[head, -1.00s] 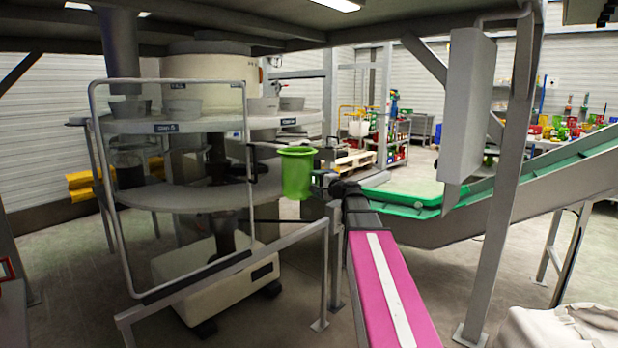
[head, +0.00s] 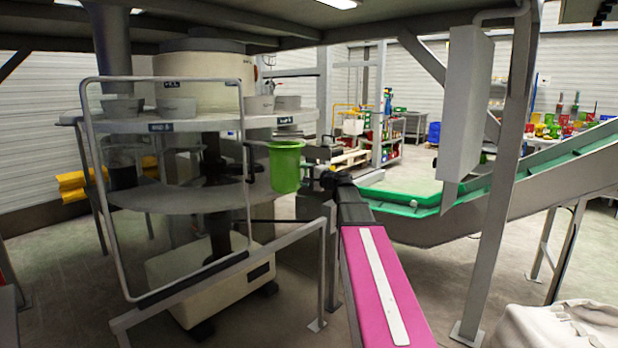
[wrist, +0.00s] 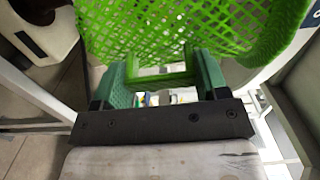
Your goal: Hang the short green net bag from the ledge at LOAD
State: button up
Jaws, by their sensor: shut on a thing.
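The short green net bag (head: 285,168) hangs upright at the end of my outstretched arm in the head view, with its open rim at the top. It stands in front of the round grey machine. In the wrist view its mesh (wrist: 180,25) fills the top of the picture. Small labels show on the machine's upper ring (head: 215,124), but I cannot clearly read which one is LOAD.
A metal frame guard (head: 247,180) and a handrail (head: 220,268) stand at the left, close to my arm. A green conveyor (head: 400,197) lies to the right. A grey post (head: 500,180) and a hanging panel (head: 466,105) stand at the right.

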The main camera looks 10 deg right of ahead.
aim_at(300, 174)
jog(key=x, duration=1.6)
jog(key=shift+w, duration=0.35)
dwell(1.0)
jog(key=shift+f, duration=0.1)
dwell(0.5)
jog(key=o, duration=1.1)
jog(key=shift+s+d, duration=0.1)
jog(key=v, duration=1)
jog(key=shift+s+d+f, duration=0.1)
jog(key=shift+s+d, duration=0.1)
